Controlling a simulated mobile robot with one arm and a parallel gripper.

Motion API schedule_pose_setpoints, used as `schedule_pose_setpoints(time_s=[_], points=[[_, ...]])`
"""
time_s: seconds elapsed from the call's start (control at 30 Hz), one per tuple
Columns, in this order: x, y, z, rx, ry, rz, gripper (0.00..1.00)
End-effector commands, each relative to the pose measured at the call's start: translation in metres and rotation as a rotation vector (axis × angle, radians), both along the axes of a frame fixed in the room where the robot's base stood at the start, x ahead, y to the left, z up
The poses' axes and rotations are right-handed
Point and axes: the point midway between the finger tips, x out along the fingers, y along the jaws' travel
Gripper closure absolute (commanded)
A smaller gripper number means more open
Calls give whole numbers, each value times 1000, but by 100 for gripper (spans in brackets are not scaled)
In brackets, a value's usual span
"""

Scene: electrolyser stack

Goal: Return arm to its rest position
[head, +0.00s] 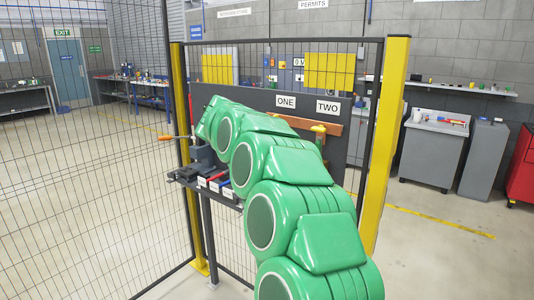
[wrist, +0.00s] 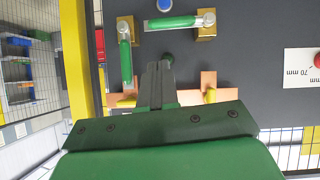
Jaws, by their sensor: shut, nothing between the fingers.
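My green arm reaches from the lower right of the head view up to a dark panel (head: 352,128) with signs ONE and TWO. Its far end hides my gripper there. In the wrist view my gripper (wrist: 158,68) is shut and empty, its dark fingers pointing at the panel (wrist: 245,55). A green-handled valve (wrist: 126,62) stands upright left of the fingers. Another green handle (wrist: 170,23) lies level beyond the tips. A copper bar (wrist: 125,100) runs behind the fingers. I cannot tell whether the fingertips touch anything.
Yellow posts (head: 389,130) and wire mesh (head: 80,170) flank the panel closely. A grey cabinet (head: 435,150) stands at the right. Open floor lies beyond the mesh.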

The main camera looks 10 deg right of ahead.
Motion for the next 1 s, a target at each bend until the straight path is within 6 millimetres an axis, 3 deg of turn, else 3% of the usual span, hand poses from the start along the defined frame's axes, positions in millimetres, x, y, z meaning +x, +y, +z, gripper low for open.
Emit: schedule_pose_setpoints(time_s=[0.13, 0.27, 0.4, 0.6, 0.77, 0.9, 1.0], points=[[7, -2, 30, -10, -104, 51, 100], [16, 3, 75, -13, -257, 155, 100], [16, 21, 121, -6, -403, 301, 100], [-2, 59, 164, 33, -527, 534, 100], [-32, 98, 176, 83, -550, 734, 100], [-70, 128, 169, 141, -509, 896, 100], [-101, 146, 151, 187, -443, 999, 100]])
